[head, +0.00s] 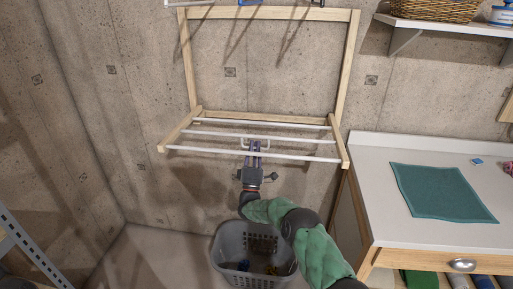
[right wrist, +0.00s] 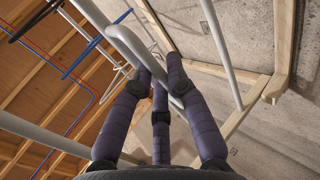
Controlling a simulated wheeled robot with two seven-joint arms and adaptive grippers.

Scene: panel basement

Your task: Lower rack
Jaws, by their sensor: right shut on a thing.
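The wall rack is a pale wooden frame (head: 351,60) on the concrete wall. Its lower part stands out from the wall, with wooden side arms (head: 180,131) and white bars (head: 300,157) across. A small white U-shaped handle (head: 264,143) sits at the middle of the front bars. My right gripper (head: 252,150) reaches up from below and is shut on this handle. In the right wrist view the purple-wrapped fingers (right wrist: 163,80) close around the white handle (right wrist: 126,42). My left gripper is not in view.
A grey laundry basket (head: 228,276) stands on the floor below. A white counter (head: 376,180) with a green cloth (head: 440,192) is close at the right. A wall shelf (head: 440,25) holds a wicker basket (head: 437,9). Metal shelving (head: 28,245) is at lower left. Hangers (right wrist: 96,45) show above.

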